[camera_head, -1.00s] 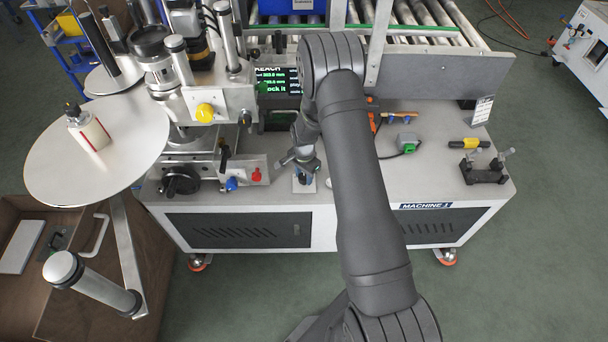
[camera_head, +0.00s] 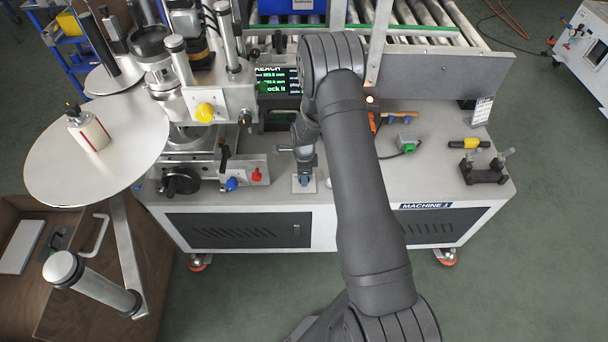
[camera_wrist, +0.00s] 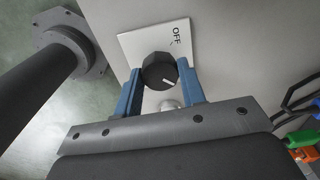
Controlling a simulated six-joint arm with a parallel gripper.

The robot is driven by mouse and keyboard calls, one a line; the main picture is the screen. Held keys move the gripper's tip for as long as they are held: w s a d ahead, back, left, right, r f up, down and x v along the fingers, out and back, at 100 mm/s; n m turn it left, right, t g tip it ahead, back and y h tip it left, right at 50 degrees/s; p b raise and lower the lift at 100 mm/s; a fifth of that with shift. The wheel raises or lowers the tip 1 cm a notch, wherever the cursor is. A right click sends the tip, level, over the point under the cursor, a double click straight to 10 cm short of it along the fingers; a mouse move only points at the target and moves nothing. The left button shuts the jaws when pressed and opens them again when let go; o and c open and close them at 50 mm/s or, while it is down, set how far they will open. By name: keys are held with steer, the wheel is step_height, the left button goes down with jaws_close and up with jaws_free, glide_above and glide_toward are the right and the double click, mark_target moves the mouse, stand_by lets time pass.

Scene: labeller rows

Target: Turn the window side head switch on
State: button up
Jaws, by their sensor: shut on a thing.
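A round black knob (camera_wrist: 158,72) with a white pointer line sits on a white plate (camera_wrist: 136,43) marked OFF. In the wrist view the pointer lies across the knob, not towards the OFF word. Any other marking on the plate is hidden. My gripper (camera_wrist: 159,69) has its blue fingers on both sides of the knob, shut on it. In the head view my gripper (camera_head: 304,178) is down at the small white plate (camera_head: 297,184) at the front edge of the machine top. The knob itself is hidden there.
An orange lamp (camera_head: 370,99) glows behind my arm. A red knob (camera_head: 256,175) and a blue knob (camera_head: 231,184) stand left of the gripper. A grey box with a green button (camera_head: 408,146) and a black clamp fixture (camera_head: 484,174) stand to the right.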

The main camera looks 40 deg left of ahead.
steer(key=shift+m, duration=0.3)
steer(key=o, duration=1)
steer(key=shift+r, duration=0.1)
step_height(320, 180, up, 17)
steer(key=shift+r, duration=0.15)
stand_by(0.3)
step_height(320, 180, down, 18)
steer(key=shift+r, duration=0.25)
stand_by(0.3)
